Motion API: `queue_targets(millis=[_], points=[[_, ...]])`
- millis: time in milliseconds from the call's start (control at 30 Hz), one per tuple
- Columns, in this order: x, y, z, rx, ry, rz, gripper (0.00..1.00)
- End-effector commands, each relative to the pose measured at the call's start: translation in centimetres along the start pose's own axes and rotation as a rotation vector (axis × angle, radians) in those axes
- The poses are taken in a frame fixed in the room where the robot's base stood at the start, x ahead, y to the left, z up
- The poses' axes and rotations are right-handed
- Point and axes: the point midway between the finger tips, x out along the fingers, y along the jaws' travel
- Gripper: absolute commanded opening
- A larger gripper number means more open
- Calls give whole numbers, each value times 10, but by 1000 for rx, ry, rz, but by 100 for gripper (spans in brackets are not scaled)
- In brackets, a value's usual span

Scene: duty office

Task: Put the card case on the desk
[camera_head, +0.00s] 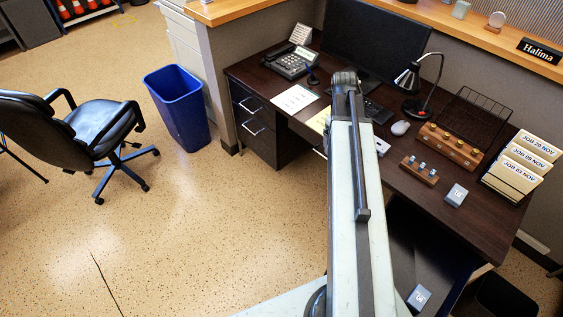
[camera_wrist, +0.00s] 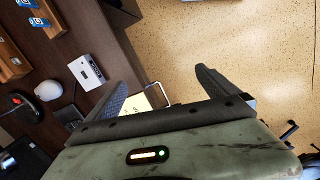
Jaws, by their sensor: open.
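Two small grey cases with a pale mark show in the head view, and I cannot tell for certain which is the card case. One grey case (camera_head: 419,297) lies low at the bottom, on a dark surface below the desk's front edge. The other grey case (camera_head: 456,194) lies on the right part of the dark brown desk (camera_head: 408,199). My gripper (camera_wrist: 166,80) is open and empty in the wrist view, above the desk's front edge and the floor. In the head view my arm hides it.
On the desk stand a white box (camera_wrist: 86,72), wooden holders (camera_head: 451,146), a lamp (camera_head: 409,80), a mouse (camera_head: 400,128), a phone (camera_head: 291,64) and job folders (camera_head: 518,166). A blue bin (camera_head: 181,108) and an office chair (camera_head: 95,130) stand left. Open floor lies between.

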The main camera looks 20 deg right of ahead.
Motion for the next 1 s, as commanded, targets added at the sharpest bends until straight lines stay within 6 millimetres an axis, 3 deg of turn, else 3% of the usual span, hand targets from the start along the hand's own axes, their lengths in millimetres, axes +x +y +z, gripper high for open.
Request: queue_targets(millis=[33, 100, 200, 333, 400, 467, 833, 867, 1000], points=[[-6, -57, -20, 7, 20, -9, 98], [-14, -127, -43, 46, 43, -27, 98], [-22, -210, -59, 97, 63, -56, 98], [-28, -278, -63, 143, 72, -84, 98], [-30, -296, -63, 160, 73, -91, 98], [-30, -302, -64, 166, 73, -94, 98], [-30, -301, -64, 169, 73, -94, 98], [-30, -301, -65, 169, 73, -94, 96], [-30, -301, -65, 169, 73, -94, 57]])
